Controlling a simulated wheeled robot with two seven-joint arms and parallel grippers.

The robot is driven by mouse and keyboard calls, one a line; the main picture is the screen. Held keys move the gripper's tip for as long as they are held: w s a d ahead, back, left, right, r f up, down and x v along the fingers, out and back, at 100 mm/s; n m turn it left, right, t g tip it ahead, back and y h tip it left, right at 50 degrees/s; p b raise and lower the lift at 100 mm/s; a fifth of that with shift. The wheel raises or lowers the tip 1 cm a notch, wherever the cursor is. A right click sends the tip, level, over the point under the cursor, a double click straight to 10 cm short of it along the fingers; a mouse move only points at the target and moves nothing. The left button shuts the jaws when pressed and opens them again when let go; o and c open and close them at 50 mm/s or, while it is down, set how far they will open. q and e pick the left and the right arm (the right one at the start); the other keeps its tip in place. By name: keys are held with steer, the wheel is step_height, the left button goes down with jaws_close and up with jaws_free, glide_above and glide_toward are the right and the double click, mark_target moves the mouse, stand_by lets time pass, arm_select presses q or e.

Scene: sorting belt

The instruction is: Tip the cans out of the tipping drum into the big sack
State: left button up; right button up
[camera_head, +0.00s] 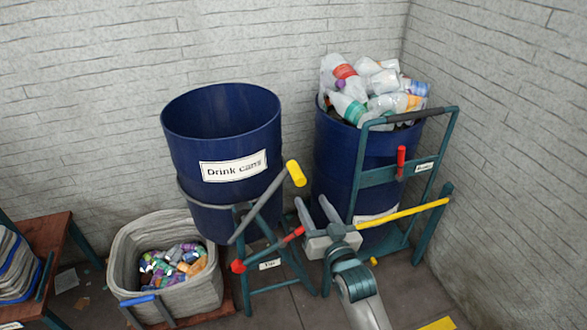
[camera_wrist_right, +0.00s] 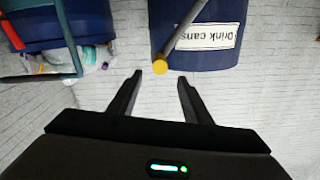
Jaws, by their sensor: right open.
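The tipping drum (camera_head: 225,130), blue and labelled "Drink cans", sits close to upright in its stand (camera_head: 285,265); the visible part of its inside shows no cans. A grey lever with a yellow grip (camera_head: 296,173) slants up beside it. The big sack (camera_head: 125,265), grey-beige and open, stands below left of the drum with several crushed cans (camera_head: 172,265) in it. My right gripper (camera_head: 315,205) is open and empty, right of and below the yellow grip. In the right wrist view the yellow grip (camera_wrist_right: 160,67) appears between the fingertips, apparently beyond them. My left gripper is not in view.
A second blue drum (camera_head: 335,155), heaped with plastic bottles (camera_head: 375,85), stands right behind a green trolley frame (camera_head: 362,160) with a red handle. A yellow bar (camera_head: 405,212) lies right of my gripper.

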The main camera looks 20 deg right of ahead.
mark_target(294, 169)
steer(key=w+p, duration=0.1)
steer(key=w, duration=0.4)
steer(key=w+p, duration=0.1)
steer(key=w, duration=0.5)
steer(key=w+p, duration=0.1)
steer(key=w, duration=0.4)
steer(key=shift+w+a, duration=0.15)
steer(key=shift+a, duration=0.1)
jaws_close()
